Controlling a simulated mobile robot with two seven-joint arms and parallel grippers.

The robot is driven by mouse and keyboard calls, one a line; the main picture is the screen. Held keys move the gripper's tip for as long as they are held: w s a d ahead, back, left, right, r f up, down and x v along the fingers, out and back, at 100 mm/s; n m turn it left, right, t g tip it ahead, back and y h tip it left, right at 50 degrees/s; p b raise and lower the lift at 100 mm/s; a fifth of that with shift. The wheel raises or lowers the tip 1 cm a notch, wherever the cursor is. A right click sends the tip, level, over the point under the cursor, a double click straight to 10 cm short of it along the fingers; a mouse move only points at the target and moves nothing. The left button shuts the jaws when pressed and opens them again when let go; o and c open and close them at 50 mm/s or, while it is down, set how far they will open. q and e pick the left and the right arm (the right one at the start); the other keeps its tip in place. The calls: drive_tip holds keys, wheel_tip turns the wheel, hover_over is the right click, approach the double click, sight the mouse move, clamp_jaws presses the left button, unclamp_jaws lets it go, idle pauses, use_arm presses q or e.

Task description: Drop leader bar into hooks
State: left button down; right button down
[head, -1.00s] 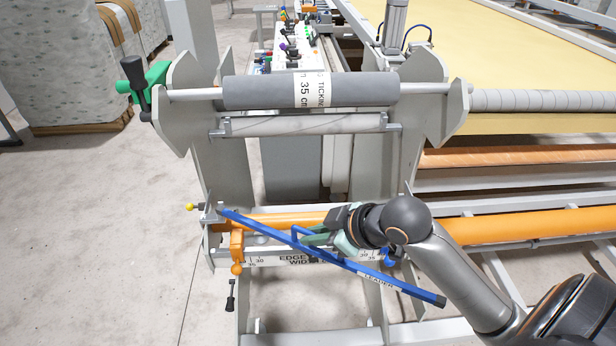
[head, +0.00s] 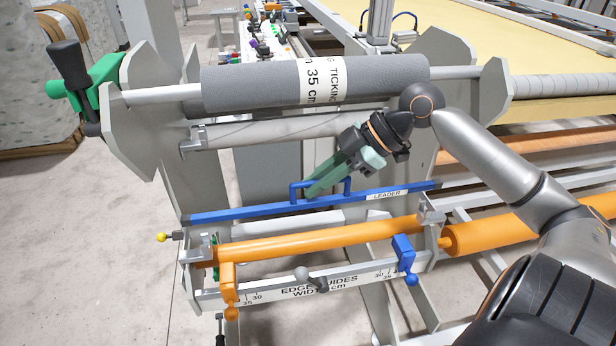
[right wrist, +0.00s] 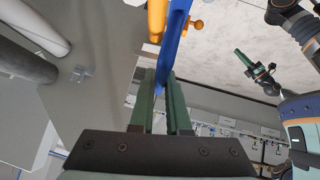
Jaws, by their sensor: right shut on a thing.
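The blue leader bar (head: 235,212), labelled LEADER, hangs nearly level across the frame, its right end slightly higher. My right gripper (head: 312,190) is shut on the bar's raised handle. In the right wrist view the blue bar (right wrist: 173,45) runs away beyond the green fingers (right wrist: 160,95). Grey hook brackets stand at the left (head: 196,252) and right (head: 430,214), near the ends of the lower orange roller. The bar is above this roller in the picture; contact with the brackets cannot be told. My left gripper (right wrist: 247,64) shows small in the right wrist view, apart from the bar.
A grey ticking roll (head: 250,86) lies above, with a pale roller (head: 260,133) in brackets under it. The orange roller (head: 310,241) lies below the bar. An orange edge guide (head: 228,285) and a blue one (head: 404,255) sit on the scale rail (head: 260,293).

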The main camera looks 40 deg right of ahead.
sight(320, 201)
drive_tip(key=shift+s+r, duration=0.15)
drive_tip(key=shift+s, duration=0.15)
drive_tip(key=shift+r+p, duration=0.25)
drive_tip(key=shift+p, duration=0.45)
drive_tip(key=shift+f+b, duration=0.4)
drive_tip(key=shift+f, duration=0.7)
drive_tip(key=shift+f+b, duration=0.3)
drive_tip(key=shift+f, duration=1.15)
drive_tip(key=shift+f+b, duration=0.55)
drive_tip(key=shift+f, duration=0.4)
use_arm(q)
drive_tip(key=shift+d+f, duration=0.25)
drive_tip(key=shift+f, duration=0.05)
use_arm(e)
drive_tip(key=shift+f, duration=0.2)
